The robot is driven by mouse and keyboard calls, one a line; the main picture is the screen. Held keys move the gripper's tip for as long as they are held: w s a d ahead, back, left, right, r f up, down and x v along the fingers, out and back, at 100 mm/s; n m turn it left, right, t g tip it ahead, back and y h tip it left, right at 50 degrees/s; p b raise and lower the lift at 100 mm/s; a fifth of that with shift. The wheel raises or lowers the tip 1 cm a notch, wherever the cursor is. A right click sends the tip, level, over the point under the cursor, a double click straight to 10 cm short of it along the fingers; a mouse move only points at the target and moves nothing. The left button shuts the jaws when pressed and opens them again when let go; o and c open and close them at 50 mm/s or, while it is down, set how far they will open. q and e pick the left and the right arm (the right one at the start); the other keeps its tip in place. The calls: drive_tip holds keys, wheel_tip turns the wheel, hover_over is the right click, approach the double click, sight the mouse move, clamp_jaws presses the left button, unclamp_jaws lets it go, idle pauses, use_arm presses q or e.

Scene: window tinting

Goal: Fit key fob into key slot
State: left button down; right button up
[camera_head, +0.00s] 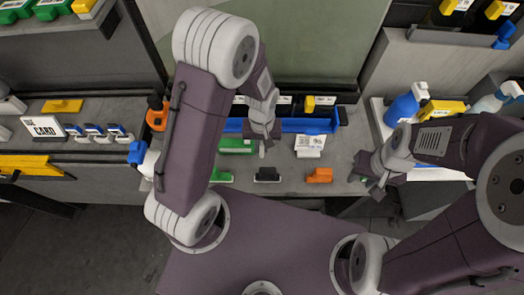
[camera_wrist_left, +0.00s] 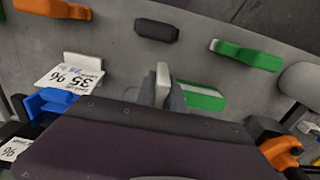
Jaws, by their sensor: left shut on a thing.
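My left gripper (camera_head: 263,146) hangs over the middle of the bench, in front of the blue tray. In the left wrist view its fingers (camera_wrist_left: 163,92) are shut on a slim pale grey piece (camera_wrist_left: 162,72), held upright. I cannot tell for certain whether this piece is the key fob. It is beside a green block with a pale top (camera_wrist_left: 204,98); I cannot tell whether they touch. No key slot can be made out. My right gripper (camera_head: 370,180) is at the bench's right side, apart from the bench items; its jaw opening is unclear.
A black block (camera_head: 267,175), an orange block (camera_head: 319,176) and a green one (camera_head: 222,177) lie along the front edge. A white number card (camera_head: 310,141) stands before the blue tray (camera_head: 310,126). Spray bottles (camera_head: 405,105) stand right; a CARD sign (camera_head: 43,127) stands left.

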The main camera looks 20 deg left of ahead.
use_arm(q)
drive_tip(key=shift+r, duration=0.1)
wheel_tip(320, 180, up, 8)
drive_tip(key=p, duration=0.5)
drive_tip(key=shift+w+f, duration=0.1)
drive_tip(key=shift+f, duration=0.15)
drive_tip(key=a+f+b, duration=0.2)
drive_tip(key=b, duration=0.1)
drive_tip(key=w+a+f+b, duration=0.1)
drive_tip(key=a+f+b, duration=0.1)
drive_tip(key=b, duration=0.1)
drive_tip(key=w+a+f+b, duration=0.1)
drive_tip(key=a+f+b, duration=0.1)
drive_tip(key=f+b, duration=0.1)
drive_tip(key=shift+w+a, duration=0.15)
drive_tip(key=shift+a, duration=0.05)
drive_tip(key=shift+a+r+m, duration=0.1)
drive_tip(key=shift+r+m, duration=0.3)
drive_tip(key=shift+m, duration=0.3)
drive_tip(key=shift+s+r+m+p, duration=0.2)
drive_tip(key=shift+s+m+p, duration=0.15)
drive_tip(key=shift+m, duration=0.55)
drive_tip(key=shift+f, duration=0.1)
